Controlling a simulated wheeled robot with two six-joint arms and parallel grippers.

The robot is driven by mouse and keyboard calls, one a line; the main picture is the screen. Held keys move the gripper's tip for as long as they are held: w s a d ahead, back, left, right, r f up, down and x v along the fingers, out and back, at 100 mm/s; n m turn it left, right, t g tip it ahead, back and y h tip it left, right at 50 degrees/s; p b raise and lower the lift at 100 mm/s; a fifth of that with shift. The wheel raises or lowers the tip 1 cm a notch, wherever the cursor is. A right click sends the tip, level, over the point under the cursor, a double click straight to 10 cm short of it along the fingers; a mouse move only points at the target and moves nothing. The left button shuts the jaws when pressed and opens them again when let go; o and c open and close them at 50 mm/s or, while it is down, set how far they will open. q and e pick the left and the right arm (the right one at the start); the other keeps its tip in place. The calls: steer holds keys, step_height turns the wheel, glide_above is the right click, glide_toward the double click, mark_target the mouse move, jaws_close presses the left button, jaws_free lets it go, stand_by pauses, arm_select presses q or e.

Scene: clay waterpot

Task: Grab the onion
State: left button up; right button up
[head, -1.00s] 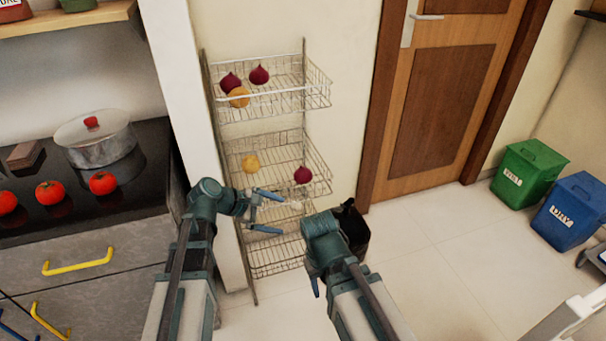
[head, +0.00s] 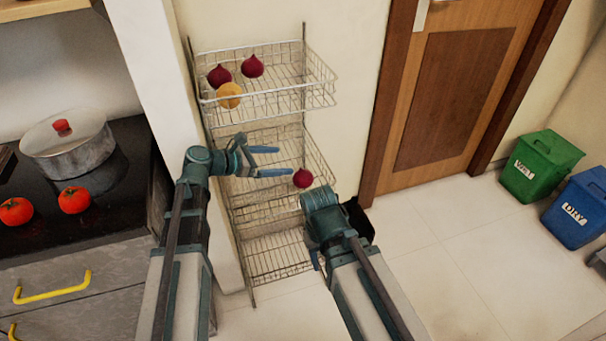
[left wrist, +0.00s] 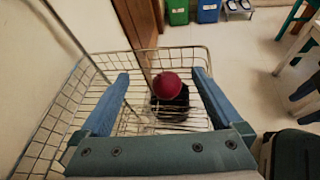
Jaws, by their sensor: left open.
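A dark red onion (head: 303,178) sits in the middle basket of the wire rack, near its front right. My left gripper (head: 284,161) is open and reaches over this basket, its fingertips just left of the onion. In the left wrist view the onion (left wrist: 167,85) lies ahead, between the two open fingers (left wrist: 160,76), with nothing gripped. Two more dark red onions (head: 219,76) (head: 252,66) sit in the top basket. My right gripper (head: 319,258) hangs low in front of the rack; its jaws are mostly hidden behind its arm.
The wire rack (head: 322,88) stands against the wall, with a yellow-orange round item (head: 230,95) in its top basket. Wire rims surround the onion. A black bin (head: 361,218) stands behind my right arm. A counter with a pot (head: 70,150) is at left; open floor lies right.

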arm_select(q)
steer(key=b, duration=0.9)
glide_toward(295, 179)
steer(key=x, duration=0.4)
steer(key=shift+s+f, duration=0.1)
steer(key=shift+f, duration=0.2)
steer(key=shift+r+x, duration=0.2)
steer(key=shift+x, duration=0.8)
steer(key=shift+d, duration=0.15)
steer(key=b+x, duration=0.2)
steer(key=x, duration=0.3)
steer(key=c, duration=1.3)
steer(key=shift+r, duration=0.1)
